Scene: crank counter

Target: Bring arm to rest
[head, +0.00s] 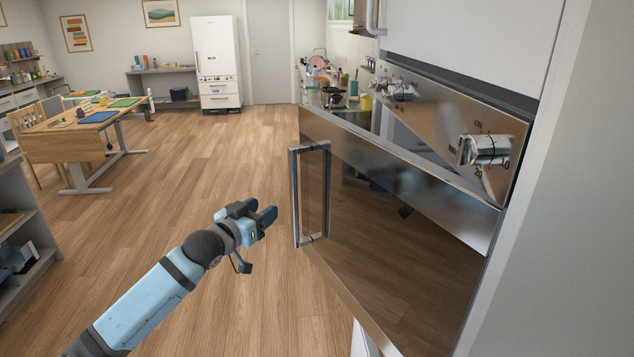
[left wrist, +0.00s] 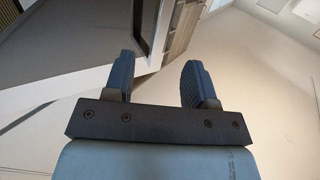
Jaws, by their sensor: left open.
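My left arm (head: 150,303) comes in from the lower left of the head view. Its gripper (head: 268,215) is open and empty, in the air to the left of the tall metal handle (head: 312,195) of the appliance door and apart from it. In the left wrist view the two dark blue fingers (left wrist: 155,80) stand well apart with nothing between them. My right gripper is in neither view.
The dark glass door (head: 395,235) stands open at an angle on the right, under a steel panel with knobs (head: 487,150). A counter with pots (head: 333,97) lies behind it. A wooden table (head: 80,140) stands at left. The floor (head: 200,150) between is clear.

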